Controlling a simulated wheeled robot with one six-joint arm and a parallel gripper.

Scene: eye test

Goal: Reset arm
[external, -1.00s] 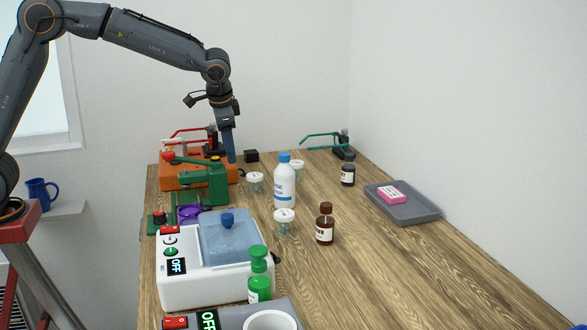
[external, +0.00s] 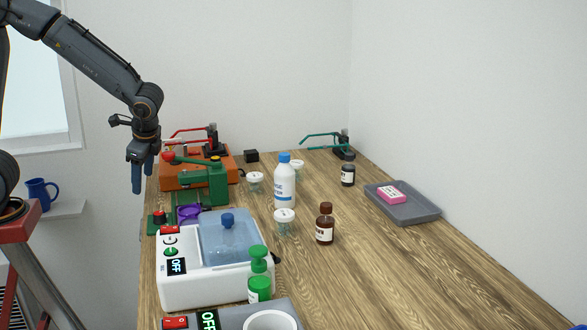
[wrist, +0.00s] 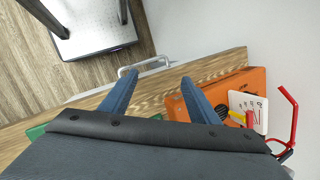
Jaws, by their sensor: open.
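My gripper (external: 142,178) hangs pointing down at the left edge of the wooden table in the external view. Its two blue fingers are apart with nothing between them. In the wrist view my gripper (wrist: 155,88) is also open and empty, above the table edge, with the floor beyond. The orange device (external: 180,178) with a red handle stands to its right at the far left corner of the table. This orange device (wrist: 235,85) also shows beside the right finger in the wrist view.
A green press (external: 213,183) stands near the gripper. A white water bath (external: 205,285), a white bottle (external: 285,188), a brown bottle (external: 325,228) and a grey tray (external: 415,208) stand on the table. The table's right front (external: 400,285) is clear. A blue mug (external: 40,192) sits on a shelf at left.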

